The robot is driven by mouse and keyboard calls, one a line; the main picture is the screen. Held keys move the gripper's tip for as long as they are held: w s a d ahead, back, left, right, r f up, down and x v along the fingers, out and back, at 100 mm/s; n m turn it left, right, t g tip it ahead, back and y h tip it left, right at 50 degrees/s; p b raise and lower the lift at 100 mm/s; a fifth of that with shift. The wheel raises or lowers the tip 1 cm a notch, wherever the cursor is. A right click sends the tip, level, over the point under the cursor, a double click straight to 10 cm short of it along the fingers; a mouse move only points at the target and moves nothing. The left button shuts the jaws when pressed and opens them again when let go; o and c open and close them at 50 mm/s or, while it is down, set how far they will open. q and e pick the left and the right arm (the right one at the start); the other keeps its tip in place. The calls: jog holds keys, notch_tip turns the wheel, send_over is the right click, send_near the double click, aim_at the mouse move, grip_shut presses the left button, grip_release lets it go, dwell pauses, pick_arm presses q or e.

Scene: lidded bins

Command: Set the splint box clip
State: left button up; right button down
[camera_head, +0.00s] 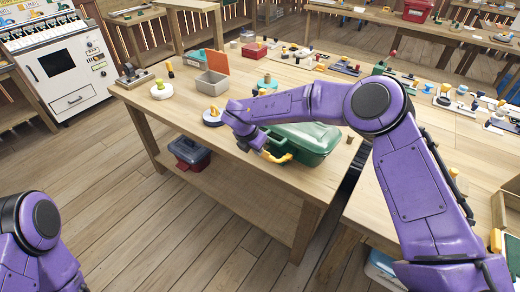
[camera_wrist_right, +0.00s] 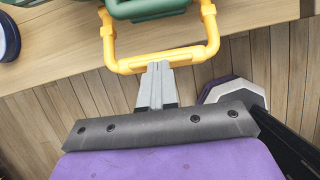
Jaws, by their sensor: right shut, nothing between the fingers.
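The green splint box (camera_head: 312,138) stands near the front edge of the wooden table in the head view, with its lid down. Its yellow clip (camera_head: 276,157) is at the front; in the right wrist view the clip (camera_wrist_right: 162,58) is a yellow loop sticking out from the green box (camera_wrist_right: 150,8) over the table edge. My right gripper (camera_wrist_right: 158,68) is shut and empty, its fingertips at the middle of the clip's outer bar; whether they touch it is unclear. In the head view my right arm partly covers the box. My left gripper is out of view.
On the table (camera_head: 177,112) stand a grey bin with an orange lid raised (camera_head: 213,80), a red box (camera_head: 254,50) and several small knobbed parts. A dark red-and-grey case (camera_head: 189,152) sits on the shelf below. Open floor lies in front.

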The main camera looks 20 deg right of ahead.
jog(key=f+h+b, duration=0.1)
jog(key=b, duration=0.1)
jog(key=a+f+t+h+b, duration=0.1)
jog(key=b, duration=0.2)
jog(key=s+f+t+h+b, duration=0.1)
jog(key=b, duration=0.2)
jog(key=shift+a+f, duration=0.25)
jog(key=shift+f, duration=0.15)
jog(key=shift+r, duration=0.1)
